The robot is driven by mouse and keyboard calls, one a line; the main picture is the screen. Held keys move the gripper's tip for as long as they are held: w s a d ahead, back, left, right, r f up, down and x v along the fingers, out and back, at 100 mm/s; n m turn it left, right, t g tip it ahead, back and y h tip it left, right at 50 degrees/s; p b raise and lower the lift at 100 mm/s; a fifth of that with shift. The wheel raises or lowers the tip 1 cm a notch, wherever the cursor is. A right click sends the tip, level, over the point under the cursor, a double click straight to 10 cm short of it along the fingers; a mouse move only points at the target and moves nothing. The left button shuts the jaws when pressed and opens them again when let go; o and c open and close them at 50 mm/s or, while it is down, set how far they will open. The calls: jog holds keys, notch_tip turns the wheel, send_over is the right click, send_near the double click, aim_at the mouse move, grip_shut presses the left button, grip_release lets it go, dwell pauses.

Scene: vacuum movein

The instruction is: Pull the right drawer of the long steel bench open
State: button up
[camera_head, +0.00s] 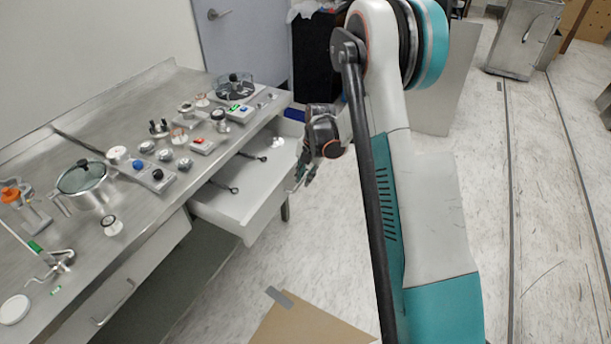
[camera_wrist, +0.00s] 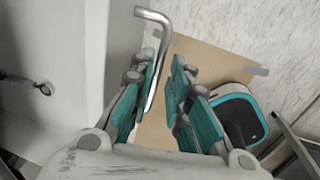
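The long steel bench (camera_head: 75,155) runs along the left in the head view. Its right drawer (camera_head: 245,222) stands well out from the bench front, with black-handled tools lying inside. My gripper (camera_head: 303,178) is at the drawer's front, by its handle. In the wrist view the bent steel drawer handle (camera_wrist: 153,18) reaches down between the two teal fingers of my gripper (camera_wrist: 167,65). The handle lies along the left finger, with a gap to the right finger. The drawer (camera_wrist: 60,100) also shows at left in the wrist view. Whether the left finger touches the handle cannot be told.
The left drawer (camera_head: 120,290) is shut. Pots, knobs and small devices crowd the bench top. A flat cardboard piece (camera_head: 305,322) lies on the floor in front. A dark cabinet (camera_head: 313,60) stands behind the bench end. The floor to the right is mostly clear.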

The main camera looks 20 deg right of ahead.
notch_tip(320, 180, up, 12)
jog(key=s+d, duration=0.1)
jog(key=shift+s+d+f, duration=0.15)
jog(key=shift+s+d, duration=0.05)
jog(key=shift+s, duration=0.15)
jog(key=shift+o, duration=0.5)
jog(key=shift+o, duration=0.9)
jog(key=f+m, duration=0.4)
jog(key=m, duration=0.8)
jog(key=w+a+f+m+p, duration=0.1)
jog(key=f+m, duration=0.3)
jog(key=m, duration=0.8)
jog(key=w+f+m, duration=0.1)
jog(key=f+m, duration=0.2)
jog(key=m, duration=0.9)
jog(key=shift+a+f+p, duration=0.3)
jog(key=shift+f+p, duration=0.05)
jog(key=shift+f, duration=0.05)
jog(key=shift+c, duration=0.5)
